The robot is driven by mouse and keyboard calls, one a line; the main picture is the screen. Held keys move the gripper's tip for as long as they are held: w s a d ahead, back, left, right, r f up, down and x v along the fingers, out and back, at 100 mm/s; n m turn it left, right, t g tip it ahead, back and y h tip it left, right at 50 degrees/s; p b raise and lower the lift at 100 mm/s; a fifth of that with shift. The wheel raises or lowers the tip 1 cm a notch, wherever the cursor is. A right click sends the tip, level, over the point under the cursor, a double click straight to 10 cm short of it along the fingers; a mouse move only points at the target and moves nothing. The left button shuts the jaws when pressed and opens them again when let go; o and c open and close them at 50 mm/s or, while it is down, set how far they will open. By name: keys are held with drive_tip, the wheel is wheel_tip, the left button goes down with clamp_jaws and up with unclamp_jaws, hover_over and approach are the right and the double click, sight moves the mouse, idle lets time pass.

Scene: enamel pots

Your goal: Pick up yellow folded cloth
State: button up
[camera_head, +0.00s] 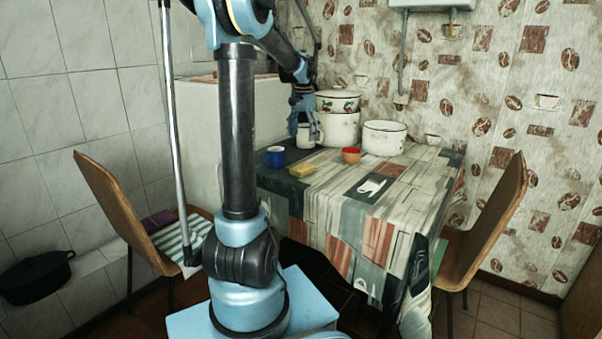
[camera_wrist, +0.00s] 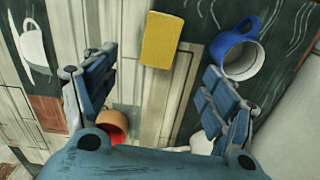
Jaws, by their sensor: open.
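The yellow folded cloth (camera_head: 302,170) lies flat on the patterned tablecloth near the table's left edge. In the wrist view the cloth (camera_wrist: 162,40) is at top centre, a small yellow rectangle ahead of and between the finger lines. My gripper (camera_head: 303,112) is above the back left of the table. In the wrist view my gripper (camera_wrist: 156,82) has its two blue fingers spread wide, with nothing between them but table below. It does not touch the cloth.
A blue mug (camera_head: 275,156) stands close to the cloth; it also shows in the wrist view (camera_wrist: 241,54). An orange-red bowl (camera_head: 351,155) and white enamel pots (camera_head: 384,138) stand behind. The table's front (camera_head: 370,207) is clear. Chairs (camera_head: 125,210) flank it.

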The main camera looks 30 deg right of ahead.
sight(303, 166)
wheel_tip(303, 166, down, 14)
drive_tip(key=shift+w+r, duration=0.1)
drive_tip(key=shift+r, duration=0.15)
drive_tip(key=c, duration=1.1)
